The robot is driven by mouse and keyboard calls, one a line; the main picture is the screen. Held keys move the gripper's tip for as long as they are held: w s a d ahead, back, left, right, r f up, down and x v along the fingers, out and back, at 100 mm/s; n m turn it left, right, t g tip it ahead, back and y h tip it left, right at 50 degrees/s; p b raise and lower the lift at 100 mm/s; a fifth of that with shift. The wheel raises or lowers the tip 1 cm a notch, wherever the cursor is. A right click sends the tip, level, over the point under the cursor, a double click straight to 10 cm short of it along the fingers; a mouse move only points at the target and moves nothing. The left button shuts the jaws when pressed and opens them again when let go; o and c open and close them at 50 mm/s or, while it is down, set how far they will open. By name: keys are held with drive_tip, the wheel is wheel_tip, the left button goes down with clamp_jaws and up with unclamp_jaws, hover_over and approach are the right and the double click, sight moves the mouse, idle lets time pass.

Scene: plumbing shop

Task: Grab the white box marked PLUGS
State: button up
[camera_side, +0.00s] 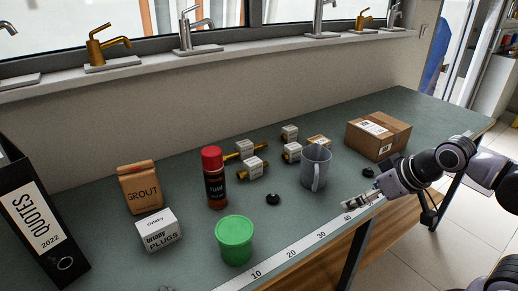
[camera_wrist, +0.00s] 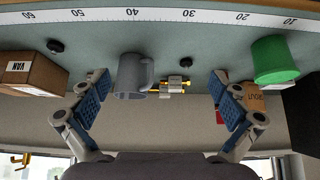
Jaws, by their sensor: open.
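The white box marked PLUGS (camera_side: 158,232) stands on the green bench top at the left in the side view, in front of the GROUT bag (camera_side: 140,188). The green tub (camera_side: 235,240) is to its right. My gripper (camera_side: 352,202) is far to its right, near the bench's front edge by the ruler strip. In the wrist view my gripper (camera_wrist: 158,88) has its two blue-padded fingers wide apart with nothing held. There the box is mostly hidden; only a pale sliver shows beside the green tub (camera_wrist: 273,60), and I cannot tell it for sure.
A red-capped can (camera_side: 214,180), a grey mug (camera_side: 316,168), small boxed brass fittings (camera_side: 252,168) and a black puck (camera_side: 273,199) stand between. A cardboard box (camera_side: 378,136) is at the right, a black QUOTES binder (camera_side: 40,222) at far left. The ruler strip (camera_side: 300,247) runs along the front.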

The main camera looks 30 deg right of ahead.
drive_tip(key=w+a+r+g, duration=0.1)
drive_tip(key=w+a+r, duration=0.55)
drive_tip(key=w, duration=0.35)
drive_tip(key=n+g, duration=0.1)
drive_tip(key=g, duration=0.1)
approach(158, 225)
drive_tip(key=x, duration=0.7)
drive_tip(key=shift+w+a+r, duration=0.15)
drive_tip(key=shift+w, duration=0.1)
drive_tip(key=shift+x, duration=3.05)
drive_tip(key=shift+s, duration=0.15)
drive_tip(key=c, duration=1.1)
